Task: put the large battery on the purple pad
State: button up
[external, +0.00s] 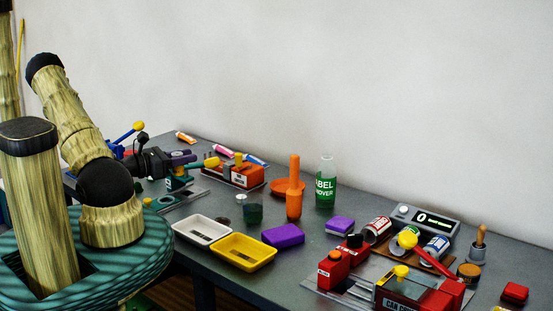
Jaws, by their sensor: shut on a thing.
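My gripper (160,161) is small, dark and partly hidden by my arm, over the far left part of the table. It is shut on a small dark, purplish thing (182,157) at its tip. This thing is too small to tell whether it is the large battery, and I cannot make out a battery elsewhere. A flat purple pad (283,236) lies in the middle of the table, just right of the yellow tray, with nothing on it. The gripper is well to the left of and behind the pad.
A white tray (201,231) and a yellow tray (244,252) stand left of the pad. Behind it are an orange stand (294,190) and a green bottle (326,185). A smaller purple block (340,226) and a red can device (405,286) lie to the right.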

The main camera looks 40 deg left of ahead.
notch_tip(320, 180, up, 11)
jog(key=w+d+m+h, duration=0.1)
jog(key=w+d+h, duration=0.1)
jog(key=w+d, duration=1.35)
jog(key=w+d+m+g+h, duration=0.1)
jog(key=w+d, duration=0.2)
jog(key=d, duration=0.9)
jog(key=w+d+m+g+h, duration=0.1)
jog(key=w+d, duration=0.2)
jog(key=d, duration=0.9)
notch_tip(320, 180, down, 11)
jog(key=a, duration=0.1)
jog(key=shift+w, duration=0.15)
jog(key=shift+f+p, duration=0.55)
jog(key=shift+f, duration=2.35)
